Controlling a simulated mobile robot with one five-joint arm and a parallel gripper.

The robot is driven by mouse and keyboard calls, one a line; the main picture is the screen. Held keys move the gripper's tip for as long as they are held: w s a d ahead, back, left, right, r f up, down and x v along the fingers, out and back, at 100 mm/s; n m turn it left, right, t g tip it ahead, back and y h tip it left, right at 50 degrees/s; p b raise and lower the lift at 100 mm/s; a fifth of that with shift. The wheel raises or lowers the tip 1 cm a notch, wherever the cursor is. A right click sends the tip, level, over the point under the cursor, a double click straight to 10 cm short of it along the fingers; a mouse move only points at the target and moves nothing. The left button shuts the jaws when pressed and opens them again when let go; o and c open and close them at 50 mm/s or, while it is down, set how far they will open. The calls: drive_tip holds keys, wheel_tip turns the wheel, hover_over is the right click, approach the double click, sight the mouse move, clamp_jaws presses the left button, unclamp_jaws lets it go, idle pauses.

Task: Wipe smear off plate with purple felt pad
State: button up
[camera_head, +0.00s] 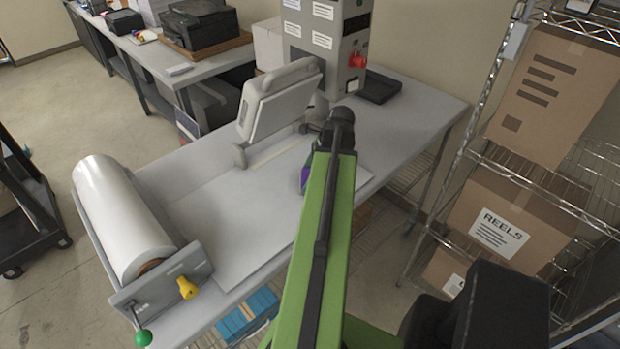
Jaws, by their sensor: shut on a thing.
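My green arm reaches over the laminator table, and its end is bent down past the dark wrist joint. My gripper (309,165) is mostly hidden behind the arm. It is shut on the purple felt pad (304,180), of which only a small purple patch shows at the arm's left edge. The pad is at or just above the pale flat plate (250,225) on the table; I cannot tell whether it touches. The plate also shows a little to the right of the arm. No smear can be made out; the arm covers part of the plate.
A large white film roll (125,215) lies at the table's left, with yellow and green knobs. A grey hinged unit (278,105) stands behind the plate. A control box (330,50) with a red knob is behind it. Wire shelving with cartons (500,225) stands right.

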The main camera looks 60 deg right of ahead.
sight(305, 167)
drive_tip(key=shift+w+d, duration=0.35)
drive_tip(key=shift+w, duration=0.75)
drive_tip(key=shift+w+d, duration=0.4)
drive_tip(key=shift+w, duration=0.75)
drive_tip(key=shift+w+d, duration=0.35)
drive_tip(key=shift+w, duration=0.75)
drive_tip(key=shift+s+d, duration=0.15)
drive_tip(key=shift+d, duration=0.4)
drive_tip(key=shift+s+d, duration=0.15)
drive_tip(key=shift+d, duration=0.35)
drive_tip(key=shift+s+a+f, duration=0.1)
drive_tip(key=shift+s+a, duration=0.25)
drive_tip(key=shift+s, duration=0.45)
drive_tip(key=shift+s+a+f, duration=0.1)
drive_tip(key=shift+s+a, duration=0.2)
drive_tip(key=shift+s, duration=0.45)
drive_tip(key=shift+s+a+r, duration=0.1)
drive_tip(key=shift+s+a, duration=0.2)
drive_tip(key=shift+s, duration=0.65)
drive_tip(key=shift+s+a+r, duration=0.1)
drive_tip(key=shift+s+a, duration=0.15)
drive_tip(key=shift+s, duration=0.7)
drive_tip(key=shift+s+a+f, duration=0.1)
drive_tip(key=shift+s+a, duration=0.2)
drive_tip(key=shift+s, duration=0.55)
drive_tip(key=shift+s+a+f, duration=0.1)
drive_tip(key=shift+s+a, duration=0.2)
drive_tip(key=shift+s, duration=0.55)
